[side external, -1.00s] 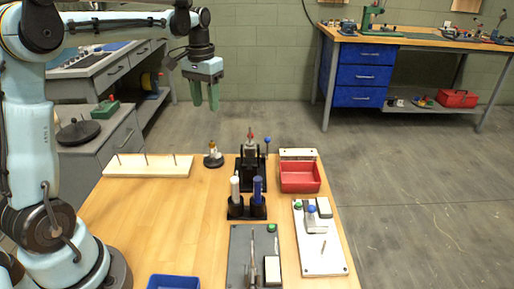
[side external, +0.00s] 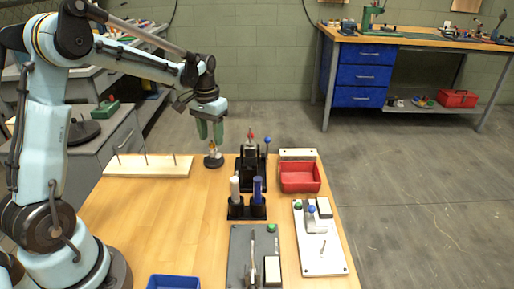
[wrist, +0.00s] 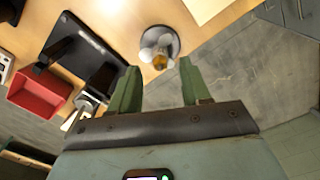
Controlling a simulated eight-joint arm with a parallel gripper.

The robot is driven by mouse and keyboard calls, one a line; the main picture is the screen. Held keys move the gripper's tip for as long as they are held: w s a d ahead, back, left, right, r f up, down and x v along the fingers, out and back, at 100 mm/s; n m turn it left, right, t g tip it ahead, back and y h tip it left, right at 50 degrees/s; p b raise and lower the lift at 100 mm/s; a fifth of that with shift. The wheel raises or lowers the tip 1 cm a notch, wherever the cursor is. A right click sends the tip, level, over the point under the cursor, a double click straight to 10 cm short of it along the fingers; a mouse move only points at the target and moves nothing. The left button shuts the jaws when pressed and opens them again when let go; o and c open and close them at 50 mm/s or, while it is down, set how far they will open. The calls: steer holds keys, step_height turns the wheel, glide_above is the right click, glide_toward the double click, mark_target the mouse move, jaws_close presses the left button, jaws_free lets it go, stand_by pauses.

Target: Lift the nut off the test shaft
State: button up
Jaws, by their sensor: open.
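The test shaft stands on a round dark base (side external: 213,161) near the far edge of the wooden table. A small brass-coloured piece, apparently the nut (wrist: 160,61), sits at its top above whitish parts; the base also shows in the wrist view (wrist: 173,36). Thread and exact nut outline are too small to tell. My gripper (side external: 210,138) is directly above the shaft with its green fingers pointing down. In the wrist view the fingers (wrist: 158,72) are open and empty, and the brass piece appears between and just beyond their tips. I see no contact.
A board with upright pins (side external: 148,171) lies left of the shaft. A black fixture with a red-tipped lever (side external: 250,165) stands close on the right, with a red bin (side external: 300,178) beyond it. A black holder (side external: 246,209) with white and blue cylinders stands nearer. Bare table lies left of centre.

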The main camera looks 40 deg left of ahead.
steer(key=shift+f, duration=0.75)
jaws_close()
steer(key=shift+r, duration=0.55)
step_height(320, 180, up, 3)
steer(key=shift+r, duration=0.15)
steer(key=s+d+r, duration=0.2)
steer(key=d+r, duration=0.4)
steer(key=d, duration=0.5)
steer(key=shift+d+r, duration=0.25)
steer(key=shift+r, duration=0.05)
